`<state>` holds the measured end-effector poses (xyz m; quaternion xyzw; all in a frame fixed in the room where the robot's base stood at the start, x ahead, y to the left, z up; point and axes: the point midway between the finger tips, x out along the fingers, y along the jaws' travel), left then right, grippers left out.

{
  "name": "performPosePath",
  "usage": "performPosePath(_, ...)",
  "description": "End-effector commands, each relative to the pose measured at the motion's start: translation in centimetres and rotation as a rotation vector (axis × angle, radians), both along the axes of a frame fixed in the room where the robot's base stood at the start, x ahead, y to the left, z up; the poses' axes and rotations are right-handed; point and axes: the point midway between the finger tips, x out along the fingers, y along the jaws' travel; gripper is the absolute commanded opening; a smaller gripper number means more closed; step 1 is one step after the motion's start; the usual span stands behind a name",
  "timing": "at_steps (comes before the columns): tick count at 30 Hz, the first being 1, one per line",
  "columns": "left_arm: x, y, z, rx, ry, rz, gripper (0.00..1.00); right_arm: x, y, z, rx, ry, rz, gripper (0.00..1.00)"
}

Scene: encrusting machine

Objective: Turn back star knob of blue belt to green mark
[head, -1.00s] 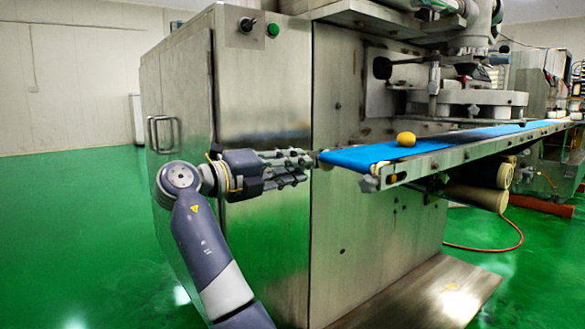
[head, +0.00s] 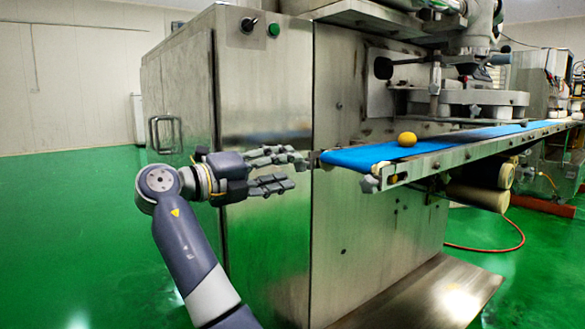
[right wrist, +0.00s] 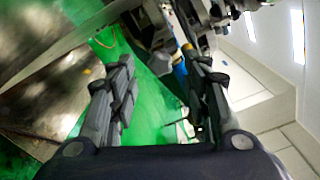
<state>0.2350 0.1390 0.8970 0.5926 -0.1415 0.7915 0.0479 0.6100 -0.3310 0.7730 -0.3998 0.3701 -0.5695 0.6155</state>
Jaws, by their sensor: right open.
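The blue belt (head: 360,158) runs out from the machine to a free end at its left; a strip of it shows in the right wrist view (right wrist: 181,69). A small grey knob (head: 315,159) sits at the far side of the belt's end, and another grey lobed knob (head: 369,184) sits at the near side. I cannot make out a green mark. My right gripper (head: 299,169) is open and empty, just left of the far-side knob, fingers pointing at it. It also shows open in the right wrist view (right wrist: 165,80). My left gripper is not in view.
A yellow-orange ball (head: 406,139) rests on the belt. The steel machine cabinet (head: 262,90) stands behind my gripper, with a green button (head: 273,30) and a black switch on top. A steel plate (head: 425,295) lies below. Green floor (head: 70,220) is clear at left.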

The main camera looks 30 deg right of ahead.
Motion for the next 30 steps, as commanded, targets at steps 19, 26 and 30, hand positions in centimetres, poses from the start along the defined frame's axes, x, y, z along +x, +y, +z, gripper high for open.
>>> performPosePath(19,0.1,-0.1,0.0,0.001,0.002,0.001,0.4,-0.7,8.7,0.0,0.0,0.0,0.0,0.45)
performPosePath(26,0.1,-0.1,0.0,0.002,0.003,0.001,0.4,-0.7,8.7,0.0,0.0,0.0,0.0,0.45)
performPosePath(30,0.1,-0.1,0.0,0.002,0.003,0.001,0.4,-0.7,8.7,0.0,0.0,0.0,0.0,0.45)
